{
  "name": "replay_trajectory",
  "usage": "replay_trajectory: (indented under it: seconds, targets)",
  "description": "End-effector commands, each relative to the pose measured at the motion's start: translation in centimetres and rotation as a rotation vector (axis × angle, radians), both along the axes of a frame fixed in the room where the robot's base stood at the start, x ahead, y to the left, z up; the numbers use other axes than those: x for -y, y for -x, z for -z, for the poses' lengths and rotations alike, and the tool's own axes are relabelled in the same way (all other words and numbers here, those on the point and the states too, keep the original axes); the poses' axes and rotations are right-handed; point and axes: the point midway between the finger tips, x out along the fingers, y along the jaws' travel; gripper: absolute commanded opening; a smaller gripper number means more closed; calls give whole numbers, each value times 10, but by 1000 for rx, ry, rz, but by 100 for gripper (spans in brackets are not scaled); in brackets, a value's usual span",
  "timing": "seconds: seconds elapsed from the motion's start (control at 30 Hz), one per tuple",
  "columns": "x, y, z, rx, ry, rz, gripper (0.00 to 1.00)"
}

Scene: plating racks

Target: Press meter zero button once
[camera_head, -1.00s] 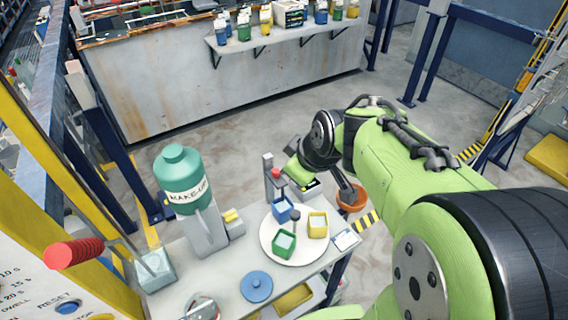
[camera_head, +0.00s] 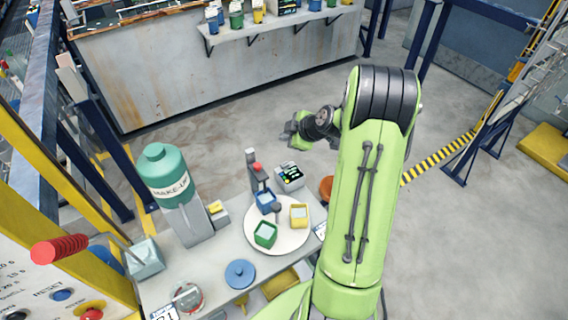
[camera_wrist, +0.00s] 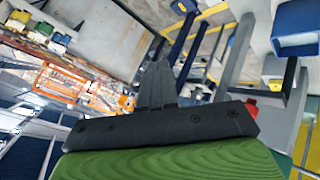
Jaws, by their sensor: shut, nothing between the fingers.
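The meter (camera_head: 290,176) is a small grey box with a dark, lit display. It stands at the far right part of the bench, behind the turntable. Its zero button is too small to tell in the head view. My gripper (camera_head: 288,132) is raised above and behind the meter, apart from it, and points to the left. In the wrist view the fingers (camera_wrist: 158,80) are together with nothing between them. I cannot make out the meter in the wrist view.
A white turntable (camera_head: 284,243) carries blue, green and yellow cups beside the meter. A grey post with a red knob (camera_head: 257,168) stands left of the meter. A green make-up bottle (camera_head: 163,172) and a blue lid (camera_head: 240,273) are further left. An orange bowl (camera_head: 327,188) is right of the meter.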

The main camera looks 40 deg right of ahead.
Motion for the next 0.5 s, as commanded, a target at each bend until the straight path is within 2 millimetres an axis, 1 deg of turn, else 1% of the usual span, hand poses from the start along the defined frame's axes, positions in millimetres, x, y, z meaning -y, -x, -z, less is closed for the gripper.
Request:
replay_trajectory:
  seconds: [0.17, 0.5]
  targets:
    - [-1, 0, 19, -3, -3, -1, 0]
    - [-1, 0, 71, -2, -1, 0, 0]
